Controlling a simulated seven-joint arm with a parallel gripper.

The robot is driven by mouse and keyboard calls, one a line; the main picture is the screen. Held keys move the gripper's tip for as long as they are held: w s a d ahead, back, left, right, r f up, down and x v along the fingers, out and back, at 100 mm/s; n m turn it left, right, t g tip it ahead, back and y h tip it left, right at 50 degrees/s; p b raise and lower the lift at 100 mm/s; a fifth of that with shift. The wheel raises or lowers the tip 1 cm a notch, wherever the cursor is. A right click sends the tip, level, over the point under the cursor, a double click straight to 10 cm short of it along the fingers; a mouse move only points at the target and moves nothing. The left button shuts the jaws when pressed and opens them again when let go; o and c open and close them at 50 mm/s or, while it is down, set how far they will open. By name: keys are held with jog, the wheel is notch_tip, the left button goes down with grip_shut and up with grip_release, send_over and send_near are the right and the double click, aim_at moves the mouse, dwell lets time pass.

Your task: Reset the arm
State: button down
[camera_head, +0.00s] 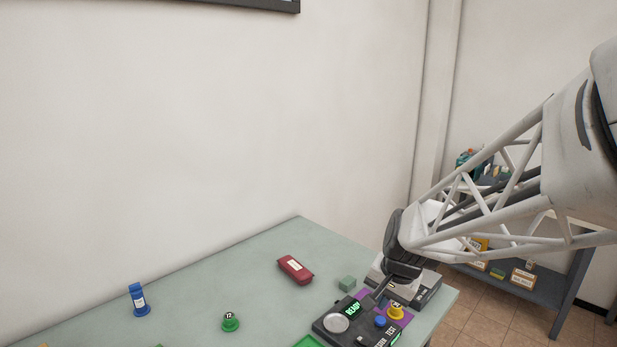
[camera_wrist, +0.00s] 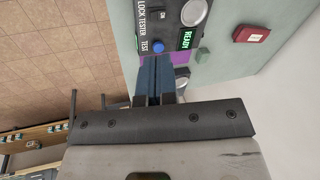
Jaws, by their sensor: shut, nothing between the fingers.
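My arm reaches in from the right in the head view, and my gripper (camera_head: 380,291) points down at the right end of the table, over the lock tester. In the wrist view my gripper (camera_wrist: 155,62) has its two fingers together with nothing between them. Its tips are close to the tester (camera_wrist: 168,20), near the blue TEST button (camera_wrist: 158,46); I cannot tell whether they touch anything. The tester (camera_head: 352,325) is a dark box with a round silver plate and a lit green READY display (camera_head: 353,309).
A wall stands behind. A grey shelf (camera_head: 545,290) with boxes is at the right.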

jog(key=s+d+r+n+h, duration=0.1)
jog(key=s+r+n, duration=0.2)
jog(key=s, duration=0.7)
jog(key=s+d+r+n+h, duration=0.1)
jog(key=s+r+n, duration=0.2)
jog(key=s, duration=0.8)
jog(key=shift+d+r, duration=0.35)
jog(key=shift+r, duration=0.25)
jog(key=c, duration=1.8)
grip_release()
